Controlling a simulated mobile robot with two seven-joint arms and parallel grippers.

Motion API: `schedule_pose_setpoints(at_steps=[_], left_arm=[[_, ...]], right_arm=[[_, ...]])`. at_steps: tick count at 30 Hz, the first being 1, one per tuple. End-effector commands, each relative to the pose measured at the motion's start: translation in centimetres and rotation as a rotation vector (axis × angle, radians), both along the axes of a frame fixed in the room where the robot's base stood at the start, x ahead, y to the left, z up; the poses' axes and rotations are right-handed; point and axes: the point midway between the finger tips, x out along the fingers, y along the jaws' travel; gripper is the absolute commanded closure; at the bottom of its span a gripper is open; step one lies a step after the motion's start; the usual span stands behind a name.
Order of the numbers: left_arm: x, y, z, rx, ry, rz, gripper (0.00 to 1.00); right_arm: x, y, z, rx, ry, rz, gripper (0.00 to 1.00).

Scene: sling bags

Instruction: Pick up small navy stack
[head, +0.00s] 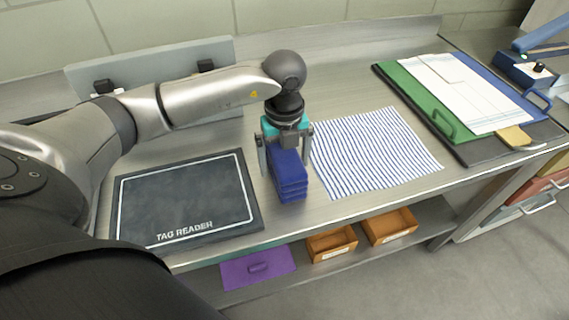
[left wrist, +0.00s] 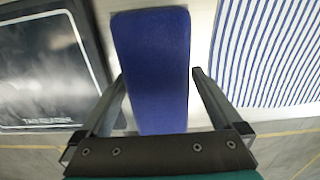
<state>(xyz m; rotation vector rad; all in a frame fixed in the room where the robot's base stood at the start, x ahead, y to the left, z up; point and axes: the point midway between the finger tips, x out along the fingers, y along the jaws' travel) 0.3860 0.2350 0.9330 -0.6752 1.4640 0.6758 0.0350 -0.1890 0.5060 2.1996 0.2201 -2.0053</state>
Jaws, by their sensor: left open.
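The small navy stack (head: 288,180) is a pile of several folded dark blue pieces on the metal bench, between the tag reader and the striped cloth. My left gripper (head: 286,160) is above it, pointing down, with its fingers spread on either side of the stack's rear part. In the left wrist view, the navy stack (left wrist: 153,70) lies lengthwise between the two open fingers (left wrist: 155,85), with a gap seen on each side. The stack's rear end is partly hidden by the gripper in the head view. My right gripper is not in view.
The black tag reader (head: 185,200) lies left of the stack. A blue-striped cloth (head: 370,150) lies right. Green and blue folders with papers (head: 465,95) are farther right. Orange bins (head: 388,226) and a purple item (head: 258,268) sit on the lower shelf.

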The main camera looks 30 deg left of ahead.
Motion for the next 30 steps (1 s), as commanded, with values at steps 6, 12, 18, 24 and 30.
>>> schedule_pose_setpoints(at_steps=[6, 12, 18, 24, 30], left_arm=[[0.04, 0.0, -0.49, 0.0, -0.001, -0.001, 0.0], [0.03, -0.01, -0.45, 0.0, -0.001, -0.001, 0.14], [0.03, -0.01, -0.44, 0.0, -0.001, -0.001, 0.36], [0.04, -0.02, -0.42, 0.0, -0.001, -0.001, 0.58], [0.04, -0.02, -0.41, 0.0, -0.001, -0.001, 0.81]], right_arm=[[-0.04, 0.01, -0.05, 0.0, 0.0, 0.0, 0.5], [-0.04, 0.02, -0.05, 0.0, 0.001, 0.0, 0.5], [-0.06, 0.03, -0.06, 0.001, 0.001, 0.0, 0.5], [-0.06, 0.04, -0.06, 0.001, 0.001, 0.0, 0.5], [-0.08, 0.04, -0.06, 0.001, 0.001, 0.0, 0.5]])
